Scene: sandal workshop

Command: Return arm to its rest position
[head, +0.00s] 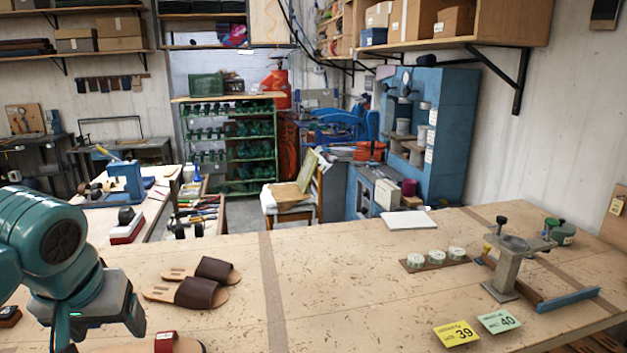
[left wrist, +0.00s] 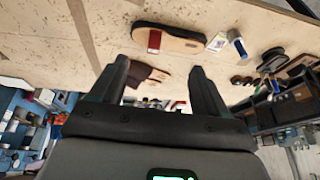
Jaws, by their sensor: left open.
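My left arm (head: 75,275) comes in at the lower left of the head view, above the near left of the bench (head: 340,275); its fingers are hard to make out there. In the left wrist view my left gripper (left wrist: 158,72) has its two dark fingers spread, with nothing held between them. A pair of dark brown sandals (head: 190,293) lies on the bench just right of the arm. A sandal with a red strap (head: 165,343) is partly cut off at the bottom edge; it also shows beyond the fingers in the left wrist view (left wrist: 182,43). My right gripper is not in view.
On the right stand a metal stand (head: 508,265), a blue bar (head: 567,299), a strip with white discs (head: 435,260), and yellow (head: 456,334) and green (head: 499,321) number cards. A white sheet (head: 408,220) lies at the back edge. The bench middle is clear.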

